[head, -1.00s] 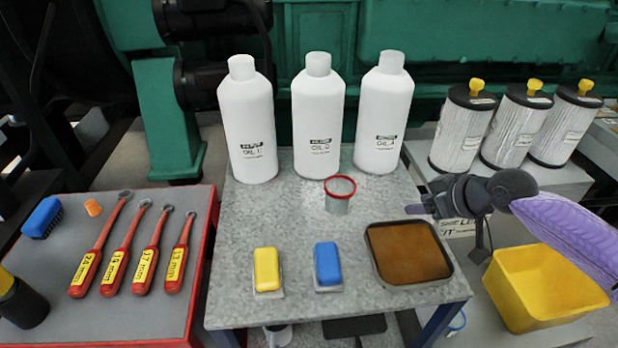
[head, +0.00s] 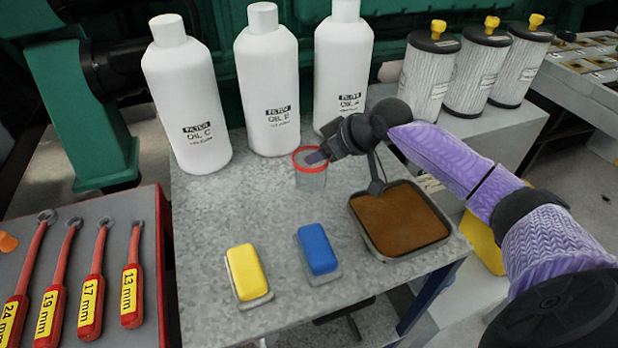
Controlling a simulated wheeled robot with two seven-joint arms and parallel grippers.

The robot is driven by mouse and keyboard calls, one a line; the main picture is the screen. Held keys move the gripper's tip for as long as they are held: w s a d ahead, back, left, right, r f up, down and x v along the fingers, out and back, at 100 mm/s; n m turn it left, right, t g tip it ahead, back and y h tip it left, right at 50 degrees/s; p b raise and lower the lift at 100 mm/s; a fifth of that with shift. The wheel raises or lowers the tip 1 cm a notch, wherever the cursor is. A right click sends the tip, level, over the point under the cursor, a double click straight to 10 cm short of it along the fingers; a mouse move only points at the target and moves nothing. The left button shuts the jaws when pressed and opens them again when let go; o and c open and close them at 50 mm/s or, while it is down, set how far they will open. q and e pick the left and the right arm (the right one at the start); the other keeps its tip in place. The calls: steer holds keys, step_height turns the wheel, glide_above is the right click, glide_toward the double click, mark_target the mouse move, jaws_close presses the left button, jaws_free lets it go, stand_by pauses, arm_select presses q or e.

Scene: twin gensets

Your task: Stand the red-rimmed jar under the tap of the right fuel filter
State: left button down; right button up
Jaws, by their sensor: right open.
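The red-rimmed jar (head: 311,178) is a clear glass that stands upright on the grey metal table, in front of the white oil bottles. My right gripper (head: 318,157) is open and reaches in from the right at the height of the jar's rim. The jar looks empty. My left gripper is not in view. I see no tap. Several white cylinders with yellow knobs, among them the nearest one (head: 428,75), stand on a grey surface at the back right; I cannot tell whether they are fuel filters.
White bottles (head: 270,95) stand close behind the jar. A brown-filled tray (head: 362,236) lies right of it, under my right arm. A yellow block (head: 246,270) and a blue block (head: 317,249) lie in front. Wrenches (head: 90,290) lie on the left bench. A yellow bin (head: 482,240) is partly hidden.

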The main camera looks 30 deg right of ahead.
steer(key=shift+r, duration=0.1)
jaws_close()
